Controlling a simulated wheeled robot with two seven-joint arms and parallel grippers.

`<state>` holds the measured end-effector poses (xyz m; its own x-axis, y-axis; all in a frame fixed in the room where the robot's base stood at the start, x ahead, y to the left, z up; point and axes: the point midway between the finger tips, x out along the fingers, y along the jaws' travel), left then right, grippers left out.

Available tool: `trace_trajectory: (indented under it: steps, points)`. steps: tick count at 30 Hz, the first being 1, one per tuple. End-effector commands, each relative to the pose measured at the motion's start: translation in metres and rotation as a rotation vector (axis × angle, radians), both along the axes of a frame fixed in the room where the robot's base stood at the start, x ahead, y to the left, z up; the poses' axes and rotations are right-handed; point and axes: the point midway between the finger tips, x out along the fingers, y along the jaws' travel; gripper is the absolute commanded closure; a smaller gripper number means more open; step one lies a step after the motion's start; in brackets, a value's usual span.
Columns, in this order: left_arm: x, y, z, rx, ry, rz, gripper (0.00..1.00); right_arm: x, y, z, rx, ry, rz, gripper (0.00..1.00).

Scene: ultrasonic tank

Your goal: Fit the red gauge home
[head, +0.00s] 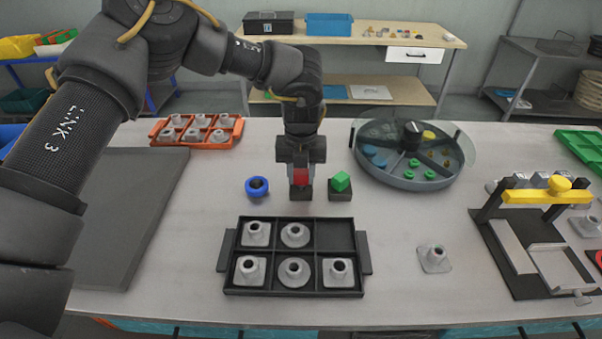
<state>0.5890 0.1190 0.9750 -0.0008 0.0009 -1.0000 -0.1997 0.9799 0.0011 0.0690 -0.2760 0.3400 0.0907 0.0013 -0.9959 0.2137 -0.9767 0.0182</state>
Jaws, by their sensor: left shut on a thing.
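My left gripper (301,176) points straight down over the middle of the table and is shut on the red gauge (301,178). Only a small red face of the gauge shows between the fingers. A small dark block (301,194) is right beneath it; I cannot tell whether the gauge touches it. To the right, a green gauge (340,180) sits on a similar dark block (341,196), slightly turned. To the left stands a blue ring-shaped piece (257,188). My right gripper is not in view.
A black compartment tray (367,253) in front holds several grey flanged parts; its back right compartment is empty. A loose grey part (434,258) lies to its right. Behind are an orange tray (154,140) and a round divided tray (398,184). A yellow-barred fixture (518,196) stands right.

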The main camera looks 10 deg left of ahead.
Motion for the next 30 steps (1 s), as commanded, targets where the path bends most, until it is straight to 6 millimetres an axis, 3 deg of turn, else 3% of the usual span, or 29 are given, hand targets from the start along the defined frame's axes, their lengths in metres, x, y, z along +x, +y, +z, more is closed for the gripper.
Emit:
trace_trajectory:
  steps: [30]
  points:
    - [0.0, 0.0, -0.012, 0.0, 0.0, 0.0, 0.89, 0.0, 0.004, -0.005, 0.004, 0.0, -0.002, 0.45]
